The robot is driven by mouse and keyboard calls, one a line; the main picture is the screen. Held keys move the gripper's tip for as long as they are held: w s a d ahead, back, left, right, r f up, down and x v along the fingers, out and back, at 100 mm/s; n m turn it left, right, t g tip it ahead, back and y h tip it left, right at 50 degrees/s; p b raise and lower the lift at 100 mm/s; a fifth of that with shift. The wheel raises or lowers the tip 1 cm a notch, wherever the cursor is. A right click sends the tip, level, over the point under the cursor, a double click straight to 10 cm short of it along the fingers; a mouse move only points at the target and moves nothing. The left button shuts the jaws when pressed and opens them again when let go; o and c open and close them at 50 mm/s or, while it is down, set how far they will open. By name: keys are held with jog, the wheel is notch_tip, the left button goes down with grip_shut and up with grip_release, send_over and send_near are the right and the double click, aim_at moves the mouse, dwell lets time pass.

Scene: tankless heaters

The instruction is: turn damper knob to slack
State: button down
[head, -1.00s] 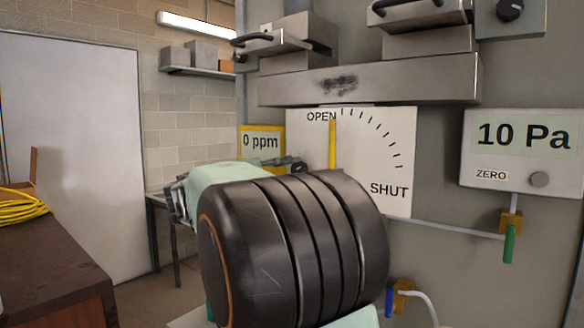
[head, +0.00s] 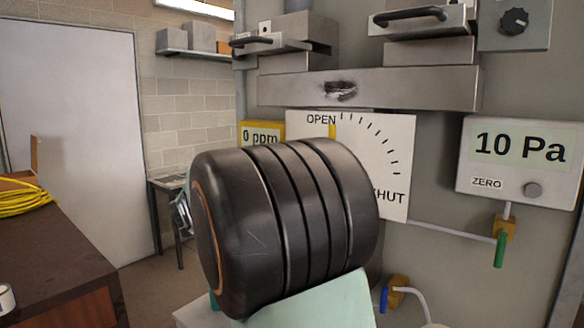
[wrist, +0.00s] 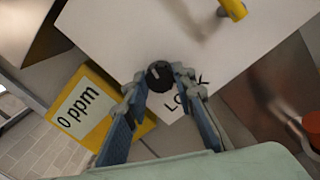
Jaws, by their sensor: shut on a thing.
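The small dark damper knob (wrist: 160,72) sits low on the white dial plate (head: 395,160) in the wrist view, with a pale mark on its face. My gripper (wrist: 159,80) is shut on the knob, a fingertip at each side. Lettering that reads like "LOCK" is beside the right fingertip and partly covered; no "slack" label shows. The yellow pointer (wrist: 232,8) is near the top of the wrist view. In the head view it stands near OPEN (head: 332,131). My dark arm link hides the knob and the gripper's fingers there.
A yellow-framed "0 ppm" meter (wrist: 88,108) is just left of my fingers. A "10 Pa" gauge (head: 520,147) with a ZERO button hangs at right. Metal ducts with handles (head: 410,15) are above. A brown bench (head: 60,250) with yellow cable is at left.

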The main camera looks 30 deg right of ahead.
jog(key=shift+f+n, duration=0.1)
jog(key=shift+n, duration=0.2)
dwell(0.4)
jog(key=c, duration=1.6)
grip_release()
jog(key=v, duration=1.2)
